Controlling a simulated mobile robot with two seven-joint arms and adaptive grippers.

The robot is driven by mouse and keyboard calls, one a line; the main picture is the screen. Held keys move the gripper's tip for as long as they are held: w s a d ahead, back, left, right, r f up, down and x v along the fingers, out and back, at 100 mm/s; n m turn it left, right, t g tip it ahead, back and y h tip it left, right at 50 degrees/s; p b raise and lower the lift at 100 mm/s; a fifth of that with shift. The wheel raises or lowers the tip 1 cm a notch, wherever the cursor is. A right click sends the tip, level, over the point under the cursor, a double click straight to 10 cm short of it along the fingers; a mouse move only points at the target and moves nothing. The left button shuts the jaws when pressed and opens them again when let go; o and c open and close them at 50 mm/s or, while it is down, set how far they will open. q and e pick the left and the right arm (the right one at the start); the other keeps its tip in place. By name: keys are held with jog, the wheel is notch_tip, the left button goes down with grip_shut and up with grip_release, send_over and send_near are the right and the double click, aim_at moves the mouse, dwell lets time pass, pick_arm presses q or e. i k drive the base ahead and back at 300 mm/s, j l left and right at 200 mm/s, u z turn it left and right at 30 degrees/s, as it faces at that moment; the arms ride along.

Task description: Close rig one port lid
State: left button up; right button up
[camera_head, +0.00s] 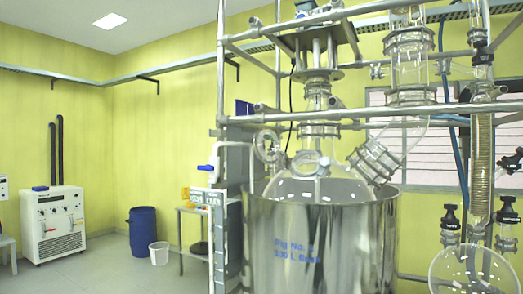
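Rig one is a glass reactor vessel (330,178) seated in a shiny steel jacket (320,245) with blue lettering that appears to read "Rig No. 1". A round, ring-rimmed piece (268,146) stands tilted up at the left shoulder of the vessel; it looks like the port lid, raised. A clamped port (308,162) sits on the vessel's top front. Whether the lid belongs to this port or to an opening hidden beside it, I cannot tell. Neither of my grippers is in view.
A metal pipe frame (222,70) surrounds the rig, with a clamped glass elbow (375,160) at right. Another glass flask (470,270) with black valves is at lower right. A blue drum (143,232), white bucket (159,253) and white cabinet (52,225) stand left. Floor between is open.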

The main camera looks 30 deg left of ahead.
aim_at(258, 148)
jog(key=j+z, duration=0.1)
jog(key=j, duration=0.65)
jog(key=j+z, duration=0.1)
jog(key=j, duration=1.45)
jog(key=k+j+z, duration=0.15)
jog(key=j, duration=0.65)
jog(key=j+z, duration=0.1)
jog(key=j, duration=0.65)
